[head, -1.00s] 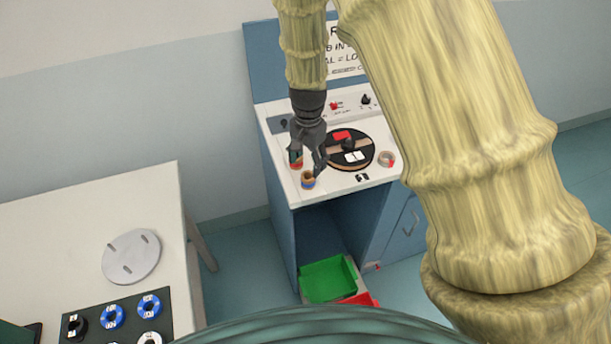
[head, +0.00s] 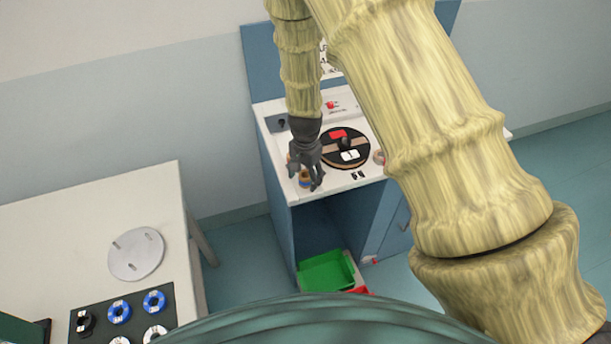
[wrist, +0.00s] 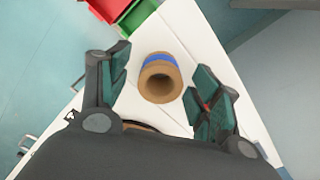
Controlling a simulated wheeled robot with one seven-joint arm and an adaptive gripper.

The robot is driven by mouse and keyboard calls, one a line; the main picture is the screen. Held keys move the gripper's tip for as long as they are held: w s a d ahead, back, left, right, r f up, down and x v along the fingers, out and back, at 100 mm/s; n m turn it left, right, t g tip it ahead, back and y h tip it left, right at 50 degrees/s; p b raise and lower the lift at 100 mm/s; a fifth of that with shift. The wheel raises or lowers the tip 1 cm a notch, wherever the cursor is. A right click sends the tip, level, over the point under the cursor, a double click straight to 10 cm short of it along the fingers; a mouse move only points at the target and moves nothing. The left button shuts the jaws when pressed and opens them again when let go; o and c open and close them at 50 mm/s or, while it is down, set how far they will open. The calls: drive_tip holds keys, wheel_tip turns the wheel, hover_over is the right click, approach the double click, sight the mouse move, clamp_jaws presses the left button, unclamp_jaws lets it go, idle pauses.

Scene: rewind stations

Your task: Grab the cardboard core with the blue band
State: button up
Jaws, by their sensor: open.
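The cardboard core with the blue band (wrist: 160,79) stands on the white station top in the wrist view, its open end facing the camera. It lies between and a little beyond the two fingers of my gripper (wrist: 163,95), which is open and empty. In the head view the core (head: 304,183) is partly hidden behind my gripper (head: 306,180), which hangs just above it near the station's front left corner.
The round black disc (head: 359,158) with red and white patches is right of my gripper. Another ring (head: 378,158) is partly hidden by my arm. A green bin (head: 326,271) is below. A table with blue-ringed reels (head: 119,312) is at left.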

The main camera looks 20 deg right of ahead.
drive_tip(key=shift+w+f, duration=0.1)
drive_tip(key=shift+f, duration=0.4)
drive_tip(key=c, duration=0.9)
drive_tip(key=shift+r, duration=0.1)
drive_tip(key=shift+c, duration=0.2)
